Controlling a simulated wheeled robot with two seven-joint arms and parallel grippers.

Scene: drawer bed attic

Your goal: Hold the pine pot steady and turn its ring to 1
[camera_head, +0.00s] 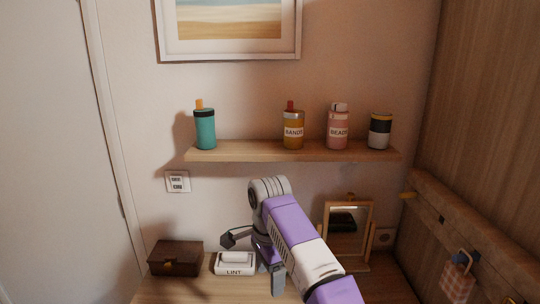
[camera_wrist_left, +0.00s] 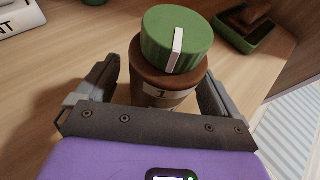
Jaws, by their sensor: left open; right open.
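A brown pot (camera_wrist_left: 165,84) with a green ribbed top ring (camera_wrist_left: 160,32) stands upright in the left wrist view; I take it to be the pine pot. A white stripe runs across the ring and down its side, slightly right of a "1" on the pot's pale label. My left gripper (camera_wrist_left: 158,80) is open, with one finger on each side of the pot; whether either touches it is unclear. In the head view, my right gripper (camera_head: 252,262) is open beside the LINT box. The pot cannot be made out there.
The LINT box (camera_head: 234,268) and a dark brown chest (camera_head: 176,258) stand on the desk, with a framed mirror (camera_head: 348,222) at right. A shelf (camera_head: 230,152) above holds several bottles. A brown-and-green tray (camera_wrist_left: 262,38) lies behind the pot.

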